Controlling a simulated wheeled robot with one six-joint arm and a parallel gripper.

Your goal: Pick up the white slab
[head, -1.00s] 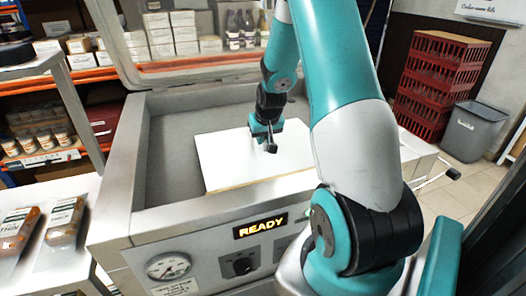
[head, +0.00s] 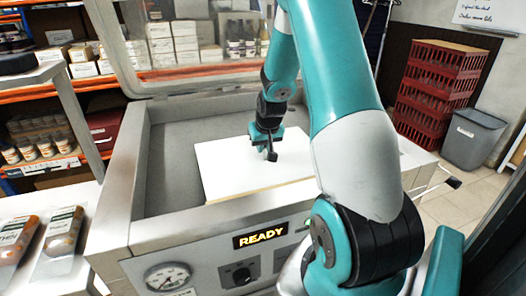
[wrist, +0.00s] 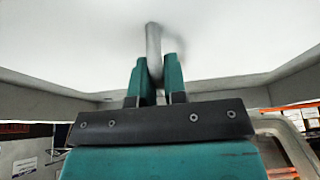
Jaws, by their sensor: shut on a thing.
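The white slab (head: 225,172) lies flat inside the open grey chamber of the machine, towards its front right. A short grey post-like handle (wrist: 153,42) stands on the slab and shows between my fingers in the wrist view. My gripper (head: 267,152) is over the slab's middle right, pointing down, with its teal fingers (wrist: 154,72) shut on the handle. The slab fills the upper part of the wrist view (wrist: 75,40). My arm hides the machine's right part. I cannot tell whether the slab is lifted at all.
The chamber walls (head: 123,180) rise around the slab, and a raised clear lid (head: 190,72) stands behind. The front panel has a lit READY display (head: 260,234) and a gauge (head: 167,278). Red crates (head: 440,85) and a grey bin (head: 470,135) stand at right.

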